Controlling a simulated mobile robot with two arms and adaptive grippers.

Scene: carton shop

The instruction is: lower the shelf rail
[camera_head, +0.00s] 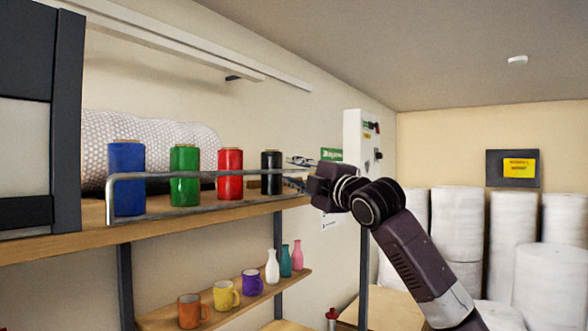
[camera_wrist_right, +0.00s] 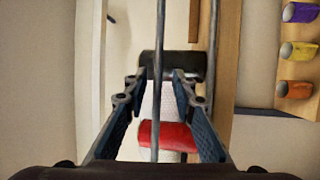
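The shelf rail (camera_head: 235,174) is a thin grey metal loop along the front edge of the upper wooden shelf. It stands raised in front of several spools. My right gripper (camera_head: 293,166) is at the rail's right end. In the right wrist view the rail's upper bar (camera_wrist_right: 160,45) runs between the two spread fingers of my right gripper (camera_wrist_right: 158,88), with a gap visible on both sides. A second bar (camera_wrist_right: 213,70) of the rail runs to the right of the fingers. My left gripper is not in view.
Blue (camera_head: 127,165), green (camera_head: 185,165), red (camera_head: 230,160) and black (camera_head: 271,160) spools stand behind the rail. A bubble-wrap roll (camera_head: 190,135) lies behind them. Mugs and vases stand on the lower shelf (camera_head: 160,318). White rolls (camera_head: 457,225) stand at the right.

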